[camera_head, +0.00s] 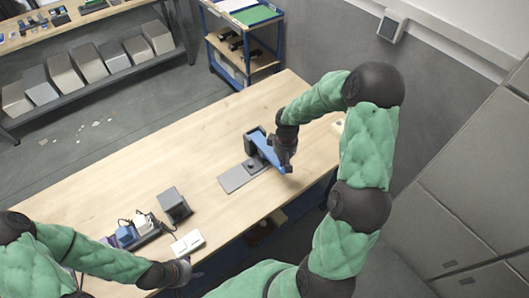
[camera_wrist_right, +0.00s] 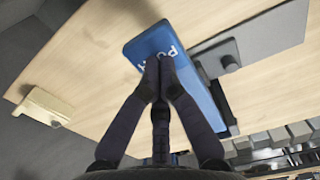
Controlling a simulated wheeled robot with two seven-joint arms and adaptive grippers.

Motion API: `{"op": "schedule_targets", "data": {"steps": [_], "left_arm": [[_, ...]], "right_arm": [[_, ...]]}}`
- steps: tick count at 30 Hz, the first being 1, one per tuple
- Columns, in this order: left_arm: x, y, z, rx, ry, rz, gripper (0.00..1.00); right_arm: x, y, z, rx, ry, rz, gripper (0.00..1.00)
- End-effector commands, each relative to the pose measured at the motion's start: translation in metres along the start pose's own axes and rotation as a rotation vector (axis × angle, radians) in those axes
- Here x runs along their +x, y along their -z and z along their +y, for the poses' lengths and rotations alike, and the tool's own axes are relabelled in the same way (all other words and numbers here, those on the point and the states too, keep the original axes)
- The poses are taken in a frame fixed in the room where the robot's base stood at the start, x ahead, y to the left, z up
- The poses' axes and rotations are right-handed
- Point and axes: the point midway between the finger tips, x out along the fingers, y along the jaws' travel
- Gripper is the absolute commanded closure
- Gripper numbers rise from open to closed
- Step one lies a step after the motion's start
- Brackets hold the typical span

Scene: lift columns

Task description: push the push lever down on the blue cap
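The blue push lever (camera_head: 267,151) stands on a small dark press with a grey base plate (camera_head: 240,178) on the table. In the right wrist view the lever (camera_wrist_right: 150,44) has white lettering, partly covered by my fingers. My right gripper (camera_head: 287,162) is at the lever's near end; in the wrist view its fingertips (camera_wrist_right: 159,62) meet over the blue face. Whether they touch it I cannot tell. No separate blue cap can be made out under the lever. My left gripper (camera_head: 184,271) is at the table's near edge, its fingers too small to read.
A dark grey block (camera_head: 174,205), a white box (camera_head: 188,243) and a cabled device with a blue part (camera_head: 127,234) are at the table's near left. A pale block (camera_wrist_right: 45,108) lies at the table edge in the wrist view. The table's middle is clear.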

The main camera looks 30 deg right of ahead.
Motion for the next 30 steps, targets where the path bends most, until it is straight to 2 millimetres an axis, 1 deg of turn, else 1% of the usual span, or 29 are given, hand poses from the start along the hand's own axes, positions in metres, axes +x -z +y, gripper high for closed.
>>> {"op": "schedule_targets", "data": {"steps": [1, 17, 30], "left_arm": [[0.001, 0.006, -0.001, -0.004, 0.001, 0.014, 0.6], [0.002, 0.006, -0.001, -0.005, 0.001, 0.015, 0.6], [-0.015, 0.005, 0.005, -0.003, 0.001, 0.013, 0.6]], "right_arm": [[0.002, -0.001, 0.0, -0.001, 0.0, -0.002, 1.0], [0.002, -0.001, 0.0, -0.001, 0.001, -0.002, 1.0], [-0.025, 0.0, 0.0, 0.0, 0.0, -0.001, 1.0]]}}
